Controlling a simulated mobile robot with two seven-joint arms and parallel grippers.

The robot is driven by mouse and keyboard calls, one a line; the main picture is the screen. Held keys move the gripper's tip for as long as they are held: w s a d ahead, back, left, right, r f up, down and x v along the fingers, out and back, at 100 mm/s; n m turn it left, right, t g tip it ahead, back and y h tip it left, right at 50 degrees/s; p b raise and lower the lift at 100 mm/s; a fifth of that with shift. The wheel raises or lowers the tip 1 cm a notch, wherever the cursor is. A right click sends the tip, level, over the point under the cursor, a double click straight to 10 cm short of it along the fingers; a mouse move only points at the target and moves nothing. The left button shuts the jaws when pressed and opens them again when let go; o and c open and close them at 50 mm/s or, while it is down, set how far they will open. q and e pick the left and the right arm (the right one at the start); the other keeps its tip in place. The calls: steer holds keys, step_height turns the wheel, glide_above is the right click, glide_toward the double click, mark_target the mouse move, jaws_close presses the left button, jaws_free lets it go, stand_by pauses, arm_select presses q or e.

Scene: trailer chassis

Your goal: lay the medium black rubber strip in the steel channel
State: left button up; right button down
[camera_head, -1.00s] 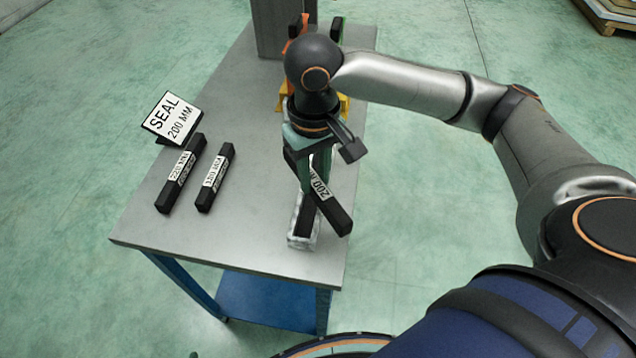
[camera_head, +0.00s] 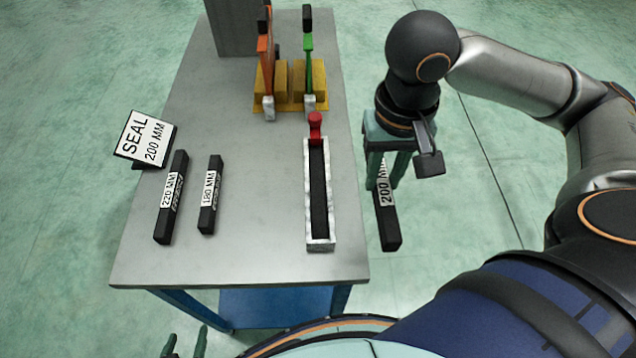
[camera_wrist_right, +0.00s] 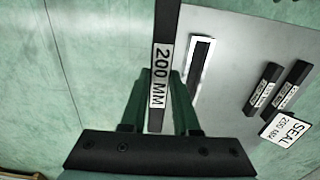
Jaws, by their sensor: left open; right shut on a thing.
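The black strip labelled 200 MM (camera_head: 390,232) is shut in my right gripper (camera_head: 387,172), held off the table's right edge, one end toward me. It also shows in the right wrist view (camera_wrist_right: 163,30), between the fingers of the right gripper (camera_wrist_right: 162,85). The steel channel (camera_head: 321,246) lies on the table to the left of the held strip, apart from it, with a dark inside. It also shows in the right wrist view (camera_wrist_right: 201,38). My left gripper (camera_head: 186,342) is open and empty at the bottom edge of the head view.
Strips labelled 220 MM (camera_head: 164,225) and 180 MM (camera_head: 207,220) lie left on the table (camera_head: 255,265). A sign (camera_head: 145,138) reads SEAL 200 MM. A red piece (camera_head: 315,128) stands at the channel's far end. A yellow holder (camera_head: 283,85) with orange and green tools stands behind.

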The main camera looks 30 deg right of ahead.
steer(key=w+a+f, duration=0.1)
steer(key=w+f, duration=0.2)
steer(key=w, duration=0.1)
steer(key=w+a+f+b, duration=0.1)
steer(key=w+f, duration=0.2)
steer(key=w, duration=0.1)
steer(key=w+a+f, duration=0.2)
steer(key=w+f, duration=0.1)
steer(key=w, duration=0.1)
steer(key=shift+w+f, duration=0.1)
steer(key=shift+w, duration=0.1)
steer(key=shift+w+f+b, duration=0.15)
steer(key=shift+f+b, duration=0.05)
steer(key=shift+b, duration=0.1)
step_height(320, 180, down, 3)
steer(key=shift+f, duration=0.1)
steer(key=shift+f, duration=0.2)
